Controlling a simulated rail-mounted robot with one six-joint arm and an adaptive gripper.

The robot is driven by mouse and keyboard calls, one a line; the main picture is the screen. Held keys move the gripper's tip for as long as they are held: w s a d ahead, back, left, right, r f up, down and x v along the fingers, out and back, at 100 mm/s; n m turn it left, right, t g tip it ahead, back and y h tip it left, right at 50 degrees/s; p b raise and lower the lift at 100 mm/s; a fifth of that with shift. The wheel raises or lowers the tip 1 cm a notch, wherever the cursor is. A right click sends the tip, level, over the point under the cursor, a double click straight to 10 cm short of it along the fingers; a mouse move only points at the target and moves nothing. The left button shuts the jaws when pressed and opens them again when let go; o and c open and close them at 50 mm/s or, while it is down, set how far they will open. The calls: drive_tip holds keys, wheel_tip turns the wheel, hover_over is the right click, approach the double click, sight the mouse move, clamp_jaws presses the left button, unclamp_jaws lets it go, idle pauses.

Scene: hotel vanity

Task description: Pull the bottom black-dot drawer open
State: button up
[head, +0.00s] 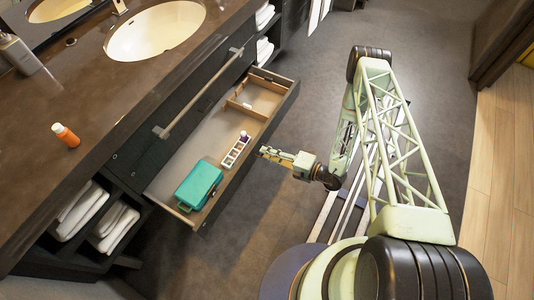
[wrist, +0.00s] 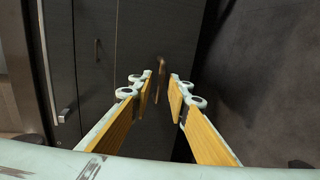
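A wide dark drawer (head: 228,168) of the vanity stands pulled out in the head view. Whether it bears a black dot cannot be made out. In the wrist view, dark front panels (wrist: 98,85) lie ahead, with a small slim handle (wrist: 97,50) and a long metal bar handle (wrist: 64,112) at the left. My gripper (head: 266,152) is just outside the open drawer's front in the head view. In the wrist view (wrist: 162,84) its fingers are apart, with a thin brownish strip beyond the gap; contact cannot be told. No bottom drawer's black dot is clear.
The open drawer holds a teal box (head: 199,184), a small white compartment tray (head: 234,155) and a wooden divider (head: 240,105). A metal rail (head: 200,95) runs along the counter's front. Shelves with towels (head: 83,210) are at lower left. The grey floor (head: 300,70) beside the vanity is clear.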

drive_tip(key=shift+d, duration=0.1)
idle(0.4)
drive_tip(key=shift+v, duration=5.9)
